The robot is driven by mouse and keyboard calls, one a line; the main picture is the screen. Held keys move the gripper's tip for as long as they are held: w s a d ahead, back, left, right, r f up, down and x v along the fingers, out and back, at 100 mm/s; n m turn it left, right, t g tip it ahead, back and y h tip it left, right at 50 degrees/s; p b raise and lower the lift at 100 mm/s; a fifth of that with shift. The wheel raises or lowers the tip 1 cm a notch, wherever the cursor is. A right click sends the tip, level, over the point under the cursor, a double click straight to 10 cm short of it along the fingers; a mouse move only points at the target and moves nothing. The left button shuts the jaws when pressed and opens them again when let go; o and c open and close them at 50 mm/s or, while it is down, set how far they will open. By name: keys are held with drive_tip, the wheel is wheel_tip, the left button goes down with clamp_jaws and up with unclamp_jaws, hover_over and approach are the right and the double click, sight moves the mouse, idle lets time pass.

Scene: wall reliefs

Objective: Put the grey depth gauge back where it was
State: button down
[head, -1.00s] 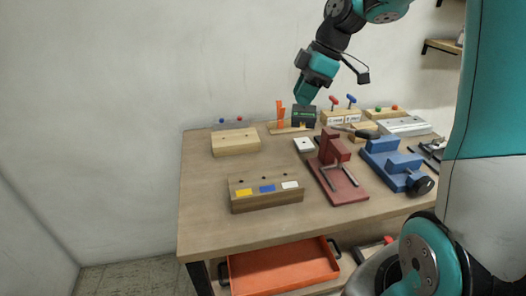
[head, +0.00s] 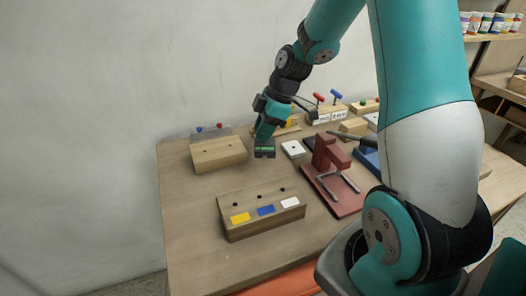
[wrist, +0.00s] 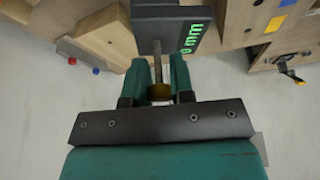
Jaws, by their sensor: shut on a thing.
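The grey depth gauge (head: 264,151) is a dark box with a green display, held above the table. In the wrist view the gauge (wrist: 160,22) shows its lit green digits, and a thin rod runs from it down between the fingers. My gripper (wrist: 160,75) is shut on the gauge; in the head view my gripper (head: 266,138) points down between the pale wooden block and the small white box. The front wooden block (head: 240,226) has several holes along its top and yellow, blue and white labels. I cannot tell from these frames where the gauge stood before.
A pale wooden block (head: 218,154) with holes stands at the back left, near blue and red knobs. The table's left front (head: 190,225) is clear.

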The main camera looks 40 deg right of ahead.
wheel_tip(320, 180, down, 7)
drive_tip(key=shift+f, duration=0.15)
idle(0.4)
drive_tip(key=shift+f, duration=0.2)
drive_tip(key=c, duration=1)
unclamp_jaws()
drive_tip(key=shift+r, duration=0.1)
drive_tip(key=a+b+v, duration=0.1)
drive_tip(key=v, duration=1.1)
drive_tip(key=s+a+r+m, duration=0.1)
drive_tip(key=s+a+r, duration=0.15)
drive_tip(key=a, duration=0.45)
drive_tip(key=s+a+r+m, duration=0.1)
drive_tip(key=s+a+r, duration=0.15)
drive_tip(key=a, duration=0.35)
drive_tip(key=s+a+m, duration=0.1)
drive_tip(key=s+a, duration=0.3)
drive_tip(key=s, duration=0.1)
drive_tip(key=s+a+r+m+g, duration=0.1)
drive_tip(key=s+a, duration=0.3)
drive_tip(key=s, duration=0.1)
drive_tip(key=s+a+r+m+g, duration=0.1)
drive_tip(key=s+a, duration=0.3)
drive_tip(key=s, duration=0.1)
drive_tip(key=shift+s+r+m, duration=0.15)
drive_tip(key=shift+s+m, duration=0.1)
drive_tip(key=shift+m, duration=0.05)
